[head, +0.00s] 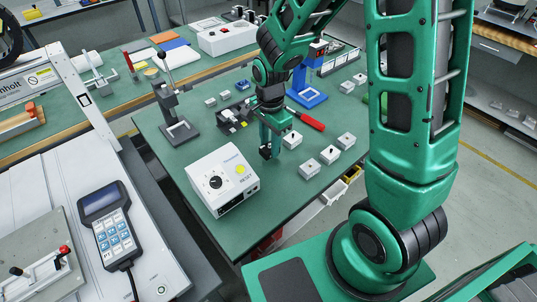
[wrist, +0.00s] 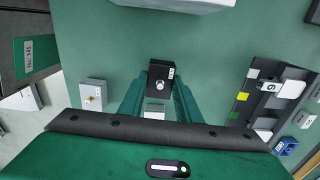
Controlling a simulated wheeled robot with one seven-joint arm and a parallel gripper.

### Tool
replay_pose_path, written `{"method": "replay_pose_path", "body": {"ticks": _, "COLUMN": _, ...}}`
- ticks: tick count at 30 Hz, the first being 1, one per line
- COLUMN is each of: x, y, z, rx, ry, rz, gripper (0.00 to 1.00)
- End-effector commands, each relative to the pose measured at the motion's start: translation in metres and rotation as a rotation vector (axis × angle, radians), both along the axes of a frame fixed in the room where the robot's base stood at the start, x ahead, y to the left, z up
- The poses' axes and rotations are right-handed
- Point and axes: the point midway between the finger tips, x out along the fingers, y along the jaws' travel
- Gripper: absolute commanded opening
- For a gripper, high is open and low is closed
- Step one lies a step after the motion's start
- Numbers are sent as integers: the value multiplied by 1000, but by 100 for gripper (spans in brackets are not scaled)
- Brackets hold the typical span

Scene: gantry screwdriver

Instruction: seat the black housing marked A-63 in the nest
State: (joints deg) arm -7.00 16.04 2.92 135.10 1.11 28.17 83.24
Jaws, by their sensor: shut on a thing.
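My gripper (head: 268,148) is shut on a small black housing and holds it over the green table, near the white control box. In the wrist view the black housing (wrist: 160,72) sits between the green fingertips, with a small white label on its right edge. The label is too small to read. In the head view the housing (head: 265,153) is a small dark shape at the fingertips. I cannot tell for certain which fixture is the nest. A grey plate with a red-knobbed clamp (head: 42,262) lies at the lower left, on the pale gantry bed.
The white control box (head: 222,182) stands close to the left of my gripper. White blocks (head: 309,168) stand to the right. A black fixture (head: 235,117), a red-handled tool (head: 308,120) and a blue stand (head: 307,95) are behind. A handheld pendant (head: 107,228) lies on the gantry bed.

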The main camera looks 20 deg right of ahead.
Motion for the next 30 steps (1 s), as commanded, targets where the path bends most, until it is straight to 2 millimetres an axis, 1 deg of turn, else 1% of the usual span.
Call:
{"method": "replay_pose_path", "body": {"ticks": 18, "x": 1, "y": 0, "z": 43, "rx": 1, "ry": -2, "rz": 0, "gripper": 4}}
{"method": "replay_pose_path", "body": {"ticks": 24, "x": 0, "y": 0, "z": 49, "rx": 0, "ry": -1, "rz": 0, "gripper": 4}}
{"method": "replay_pose_path", "body": {"ticks": 30, "x": 0, "y": 0, "z": 49, "rx": 0, "ry": -1, "rz": 0, "gripper": 4}}
